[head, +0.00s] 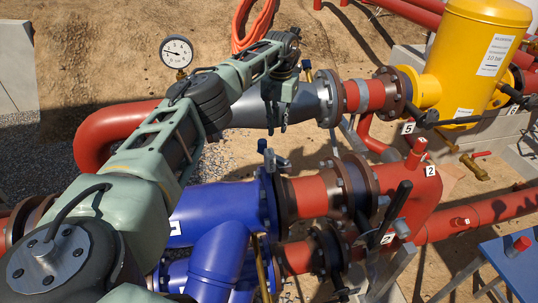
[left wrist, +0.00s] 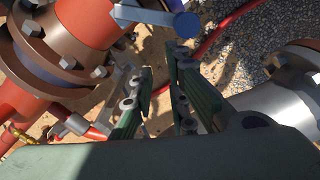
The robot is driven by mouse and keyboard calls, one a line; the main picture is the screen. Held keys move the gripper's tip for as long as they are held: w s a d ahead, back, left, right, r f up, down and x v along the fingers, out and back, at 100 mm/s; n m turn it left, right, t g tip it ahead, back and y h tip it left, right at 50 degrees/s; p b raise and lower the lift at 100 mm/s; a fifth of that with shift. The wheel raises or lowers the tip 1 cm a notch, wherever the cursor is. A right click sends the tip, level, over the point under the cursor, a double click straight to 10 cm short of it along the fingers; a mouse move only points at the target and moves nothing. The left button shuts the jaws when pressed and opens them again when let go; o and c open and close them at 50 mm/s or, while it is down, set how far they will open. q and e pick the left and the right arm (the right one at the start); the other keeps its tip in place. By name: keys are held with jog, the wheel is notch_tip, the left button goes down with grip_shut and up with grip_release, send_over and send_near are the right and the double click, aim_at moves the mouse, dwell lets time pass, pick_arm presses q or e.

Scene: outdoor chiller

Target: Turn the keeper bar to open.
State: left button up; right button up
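A short blue-grey bar with a round blue end (left wrist: 145,15) shows at the top of the left wrist view. It is probably the keeper bar, but I cannot be sure. In the head view a small blue upright piece (head: 262,146) stands on the blue pipe's flange and looks like the same part. My left gripper (head: 276,130) points down above and just beyond it, apart from it as far as I can tell. In the left wrist view its two green fingers (left wrist: 161,62) are parted with nothing between them. My right gripper is not in view.
Blue pipes (head: 215,208) and red pipes with bolted flanges (head: 330,195) crowd the space below. A grey reducer (head: 300,103) lies close behind the gripper. A pressure gauge (head: 176,52) stands behind my arm. A yellow vessel (head: 480,60) is at right. Black levers (head: 398,205) stick up.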

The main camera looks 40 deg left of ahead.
pick_arm(q)
notch_tip(320, 180, up, 3)
jog(key=shift+p, duration=0.85)
notch_tip(320, 180, up, 12)
